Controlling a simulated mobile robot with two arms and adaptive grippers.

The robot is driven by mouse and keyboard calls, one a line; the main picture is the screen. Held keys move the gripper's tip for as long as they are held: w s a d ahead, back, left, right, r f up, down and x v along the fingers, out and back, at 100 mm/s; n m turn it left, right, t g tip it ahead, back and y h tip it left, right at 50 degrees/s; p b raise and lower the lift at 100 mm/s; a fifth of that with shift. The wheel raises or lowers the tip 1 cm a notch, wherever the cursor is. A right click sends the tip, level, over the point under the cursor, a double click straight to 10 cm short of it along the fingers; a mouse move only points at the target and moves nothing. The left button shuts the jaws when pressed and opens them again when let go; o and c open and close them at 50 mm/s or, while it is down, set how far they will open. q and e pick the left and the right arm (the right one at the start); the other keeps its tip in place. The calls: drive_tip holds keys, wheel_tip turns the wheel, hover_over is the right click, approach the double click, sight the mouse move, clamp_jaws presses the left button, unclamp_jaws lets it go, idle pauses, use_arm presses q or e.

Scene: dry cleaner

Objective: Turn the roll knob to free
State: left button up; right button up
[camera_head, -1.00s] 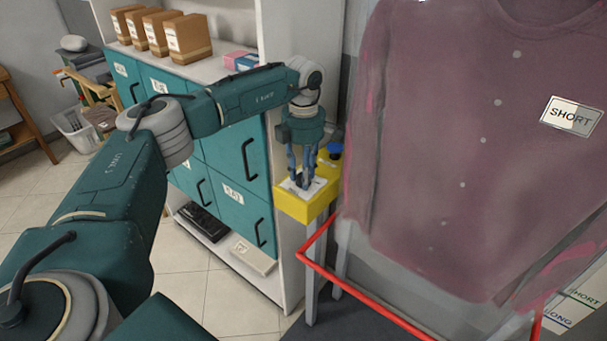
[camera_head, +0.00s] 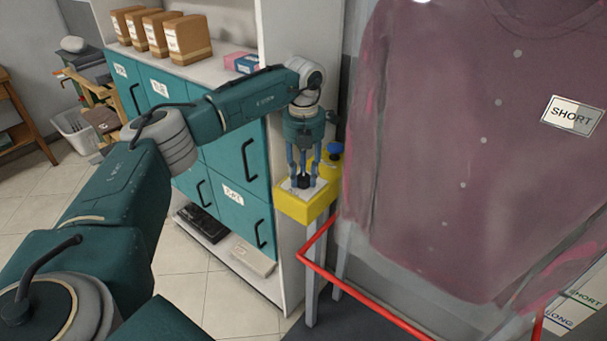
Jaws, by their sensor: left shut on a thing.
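A yellow control box (camera_head: 296,208) stands on thin grey legs beside the white cabinet, with a pale plate on its top. A small black knob (camera_head: 304,181) sits on that plate. My left gripper (camera_head: 303,184) points down over the box, its blue-grey fingers on either side of the knob and shut on it. The label around the knob is too small to read. A blue button or knob (camera_head: 335,148) sits further back on the yellow box. My right gripper is not in view.
A mauve shirt (camera_head: 450,140) tagged SHORT hangs close to the right of the box. A red rail (camera_head: 360,298) runs in front. Teal drawers in a white cabinet (camera_head: 225,70) stand left of the box.

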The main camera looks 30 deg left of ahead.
sight(303, 177)
use_arm(q)
drive_tip(key=shift+w+r+n, duration=0.15)
drive_tip(key=shift+r+n, duration=0.05)
drive_tip(key=shift+n, duration=0.9)
drive_tip(key=o, duration=1.2)
drive_tip(key=shift+c, duration=0.2)
wheel_tip(303, 177, up, 12)
drive_tip(key=shift+f, duration=0.1)
